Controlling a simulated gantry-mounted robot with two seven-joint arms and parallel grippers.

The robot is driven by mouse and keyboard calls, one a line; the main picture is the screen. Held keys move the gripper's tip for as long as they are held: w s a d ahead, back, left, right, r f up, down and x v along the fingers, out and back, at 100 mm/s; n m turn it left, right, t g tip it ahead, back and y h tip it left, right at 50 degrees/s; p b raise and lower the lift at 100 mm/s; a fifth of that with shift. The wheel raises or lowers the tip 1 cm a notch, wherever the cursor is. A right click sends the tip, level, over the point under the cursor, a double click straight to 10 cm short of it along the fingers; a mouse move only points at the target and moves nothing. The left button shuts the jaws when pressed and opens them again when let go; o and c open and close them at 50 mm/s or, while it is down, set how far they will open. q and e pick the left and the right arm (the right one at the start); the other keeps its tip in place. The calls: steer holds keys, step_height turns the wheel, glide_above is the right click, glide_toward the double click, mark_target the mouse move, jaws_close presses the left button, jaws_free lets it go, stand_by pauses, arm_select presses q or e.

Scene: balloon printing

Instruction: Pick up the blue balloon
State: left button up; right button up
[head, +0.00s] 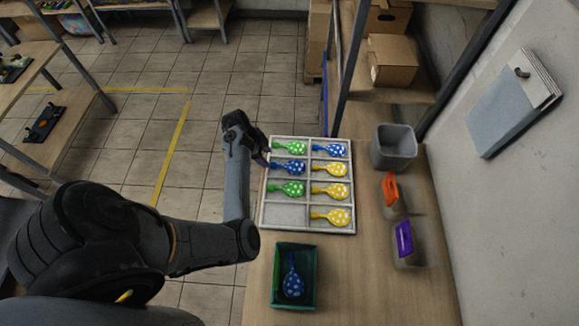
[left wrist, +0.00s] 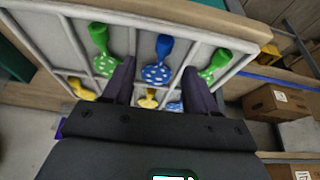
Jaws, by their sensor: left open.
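A white compartment tray (head: 284,214) holds several spotted balloons. A blue balloon (head: 290,167) lies in its left column between two green balloons, and it also shows in the left wrist view (left wrist: 158,64). Another blue balloon (head: 332,150) is at the top of the right column. A third blue balloon (head: 292,283) lies in a green box (head: 275,299) nearer the front. My left gripper (head: 264,154) is over the tray's upper left edge, open and empty. In the left wrist view its fingers stand on either side of the left-column blue balloon, apart from it. My right gripper is out of view.
Green balloons (head: 292,189) and yellow balloons (head: 338,217) fill other compartments; the bottom left one is empty. A grey bin (head: 394,147) and containers with an orange item (head: 390,190) and a purple item (head: 404,238) stand right of the tray. A shelf post rises behind the tray.

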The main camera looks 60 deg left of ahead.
mark_target(273, 164)
arm_select(q)
steer(key=shift+a+x, duration=0.2)
steer(key=shift+x, duration=3.15)
steer(key=shift+w, duration=0.2)
steer(key=c, duration=0.9)
